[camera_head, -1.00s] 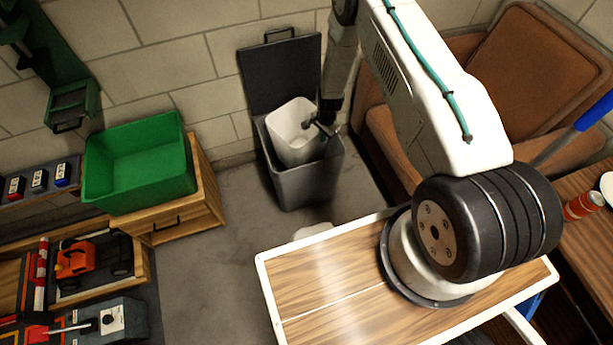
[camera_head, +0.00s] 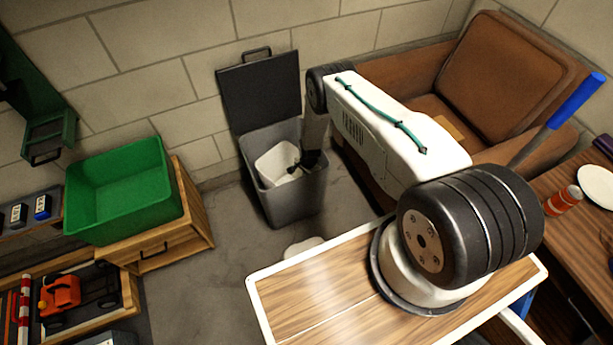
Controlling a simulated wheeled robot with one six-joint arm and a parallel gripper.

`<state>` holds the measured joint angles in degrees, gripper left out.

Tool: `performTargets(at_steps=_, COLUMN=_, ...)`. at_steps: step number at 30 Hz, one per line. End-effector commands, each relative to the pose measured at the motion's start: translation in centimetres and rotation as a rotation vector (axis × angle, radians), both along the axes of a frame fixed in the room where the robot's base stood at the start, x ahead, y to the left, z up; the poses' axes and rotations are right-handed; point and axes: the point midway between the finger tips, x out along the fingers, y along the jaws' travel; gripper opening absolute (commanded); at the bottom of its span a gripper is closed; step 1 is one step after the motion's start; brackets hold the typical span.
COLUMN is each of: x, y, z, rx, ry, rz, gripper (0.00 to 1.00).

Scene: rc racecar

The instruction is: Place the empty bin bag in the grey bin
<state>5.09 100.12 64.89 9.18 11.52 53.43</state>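The grey bin (camera_head: 288,203) stands on the floor against the wall with its dark lid (camera_head: 260,92) raised. The white bin bag (camera_head: 277,166) sits inside the bin's opening, slightly tilted, with its upper part showing; its lower part is hidden by the bin's walls. My gripper (camera_head: 296,167) reaches down over the bin at the right side of the bag, touching or very near its rim. The fingers are small and dark, and I cannot tell whether they are closed on the bag.
A green crate (camera_head: 122,190) sits on a wooden cabinet (camera_head: 195,222) left of the bin. A brown armchair (camera_head: 430,110) stands right of the bin. A pale object (camera_head: 304,246) lies on the floor by my base. Grey floor is clear between cabinet and bin.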

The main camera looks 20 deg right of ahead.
Motion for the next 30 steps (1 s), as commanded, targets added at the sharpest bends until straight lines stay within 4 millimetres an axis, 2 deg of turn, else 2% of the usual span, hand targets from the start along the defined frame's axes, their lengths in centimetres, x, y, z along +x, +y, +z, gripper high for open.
performTargets(at_steps=24, x=0.1, y=0.0, z=-1.7, rx=0.0, ry=-0.002, rz=-0.002, gripper=0.0)
performTargets(at_steps=25, x=0.1, y=0.0, z=-1.7, rx=0.0, ry=-0.001, rz=-0.002, gripper=0.05)
performTargets(at_steps=27, x=0.1, y=0.0, z=-1.7, rx=0.0, ry=-0.001, rz=-0.001, gripper=0.24)
performTargets(at_steps=30, x=0.0, y=0.0, z=-1.7, rx=0.0, ry=-0.001, rz=-0.001, gripper=0.24)
